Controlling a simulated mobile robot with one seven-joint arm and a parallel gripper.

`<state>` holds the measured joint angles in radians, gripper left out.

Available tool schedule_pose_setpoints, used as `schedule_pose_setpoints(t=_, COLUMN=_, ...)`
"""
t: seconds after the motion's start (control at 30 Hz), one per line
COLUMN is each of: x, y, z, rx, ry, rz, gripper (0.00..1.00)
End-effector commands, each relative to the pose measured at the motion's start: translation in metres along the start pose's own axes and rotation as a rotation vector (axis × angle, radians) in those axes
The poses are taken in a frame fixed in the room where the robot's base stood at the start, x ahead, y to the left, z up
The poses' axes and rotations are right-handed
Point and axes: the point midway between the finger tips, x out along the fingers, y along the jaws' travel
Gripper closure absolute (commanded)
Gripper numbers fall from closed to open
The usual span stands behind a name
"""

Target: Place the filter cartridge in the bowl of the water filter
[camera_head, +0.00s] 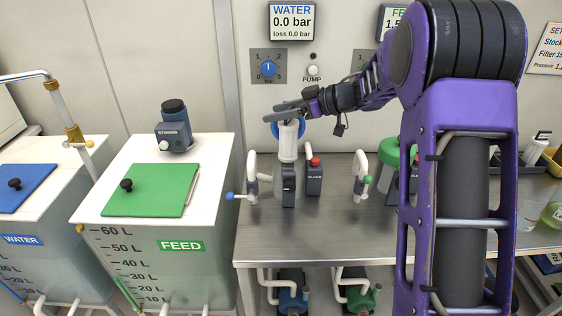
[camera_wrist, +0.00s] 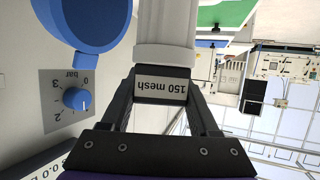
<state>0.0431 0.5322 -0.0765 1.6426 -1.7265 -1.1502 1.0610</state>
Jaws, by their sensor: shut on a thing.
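The white filter cartridge (camera_head: 288,143) hangs upright below my gripper (camera_head: 290,108) over the steel bench. In the wrist view its dark label end (camera_wrist: 163,88) reads "150 mesh" and sits between the two fingers, which are shut on it; its white body (camera_wrist: 166,25) runs out of the frame. A round blue part (camera_head: 275,129), seemingly of the water filter, shows behind the cartridge, and also beside it in the wrist view (camera_wrist: 85,42). The bowl cannot be made out clearly. A dark grey block (camera_head: 288,190) is below the cartridge; whether they touch, I cannot tell.
A dark box with a red button (camera_head: 314,177) stands close to the right. The FEED tank (camera_head: 160,245) is left. The bench front (camera_head: 335,238) is clear.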

Motion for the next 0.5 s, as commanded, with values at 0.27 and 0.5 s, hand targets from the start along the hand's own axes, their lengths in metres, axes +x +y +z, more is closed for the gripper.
schedule_pose_setpoints(t=0.27, x=0.025, y=0.0, z=0.061, rx=0.003, ry=0.001, rz=-0.001, gripper=1.0)
schedule_pose_setpoints(t=0.5, x=0.031, y=0.0, z=0.076, rx=0.001, ry=0.001, rz=0.0, gripper=1.0)
